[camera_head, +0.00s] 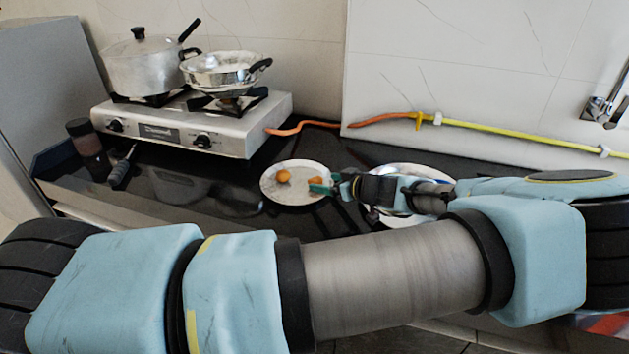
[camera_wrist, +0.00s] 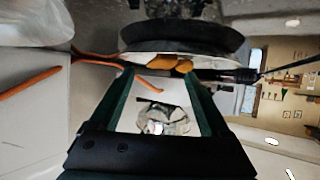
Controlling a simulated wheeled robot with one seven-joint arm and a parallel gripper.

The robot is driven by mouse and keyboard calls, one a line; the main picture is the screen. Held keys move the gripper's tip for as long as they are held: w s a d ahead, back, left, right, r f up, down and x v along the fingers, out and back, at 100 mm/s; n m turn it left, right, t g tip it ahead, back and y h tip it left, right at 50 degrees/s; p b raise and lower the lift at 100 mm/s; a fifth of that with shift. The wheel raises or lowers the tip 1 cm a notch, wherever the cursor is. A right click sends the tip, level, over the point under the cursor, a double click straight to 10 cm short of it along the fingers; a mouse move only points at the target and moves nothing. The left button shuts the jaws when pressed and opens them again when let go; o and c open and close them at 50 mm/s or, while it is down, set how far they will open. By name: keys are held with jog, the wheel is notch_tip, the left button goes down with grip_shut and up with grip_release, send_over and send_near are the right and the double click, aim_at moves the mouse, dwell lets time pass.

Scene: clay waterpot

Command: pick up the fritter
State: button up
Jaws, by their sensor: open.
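A white plate (camera_head: 272,189) lies on the dark counter in the head view. A round orange-brown piece (camera_head: 283,176) sits on its left half, and a second orange piece (camera_head: 316,181) sits at its right side. I cannot tell which one is the fritter. My gripper (camera_head: 322,187) reaches in from the right, with its green fingertips over the plate's right edge, close to the second piece. In the wrist view my gripper (camera_wrist: 160,73) is open with nothing held between its fingers.
A gas stove (camera_head: 200,125) with a lidded pot (camera_head: 145,68) and a pan (camera_head: 222,72) stands at the back left. An orange hose (camera_head: 300,127) runs along the wall. A shiny round vessel (camera_head: 398,170) stands right of the plate, partly behind my arm.

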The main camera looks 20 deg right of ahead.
aim_at(317, 181)
jog(key=shift+w+a+p, duration=0.2)
jog(key=shift+w+p, duration=0.25)
jog(key=shift+w, duration=0.1)
jog(key=p+x, duration=0.2)
jog(key=x, duration=0.2)
jog(key=shift+a+f+p, duration=0.1)
jog(key=shift+a+p, duration=0.1)
jog(key=shift+p, duration=0.1)
jog(key=shift+w+f, duration=0.1)
jog(key=shift+f, duration=0.05)
grip_shut()
